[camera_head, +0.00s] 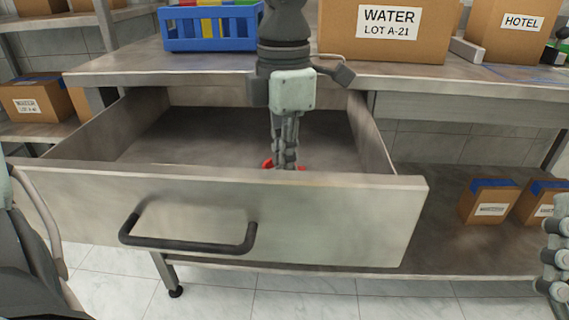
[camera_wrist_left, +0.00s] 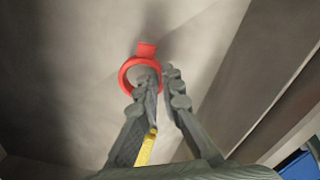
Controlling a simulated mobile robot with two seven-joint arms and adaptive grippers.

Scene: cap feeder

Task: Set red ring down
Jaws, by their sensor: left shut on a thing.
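The red ring (camera_wrist_left: 146,49) is at the fingertips of my left gripper (camera_wrist_left: 157,78) in the left wrist view. One finger passes in front of the ring's opening, and the other lies along its right side. The gripper is shut on the ring. In the head view, my left gripper (camera_head: 285,158) reaches down into the open drawer (camera_head: 230,210). Only a bit of the red ring (camera_head: 268,163) shows there above the front panel. Whether the ring touches the drawer floor is hidden. My right gripper (camera_head: 553,262) is partly visible at the right edge; its opening is unclear.
The drawer floor (camera_head: 195,135) around the ring looks bare. The drawer front has a dark handle (camera_head: 190,243). A blue crate (camera_head: 210,27) and a WATER box (camera_head: 385,40) stand on the bench above. Small boxes (camera_head: 488,201) sit on the lower shelf at right.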

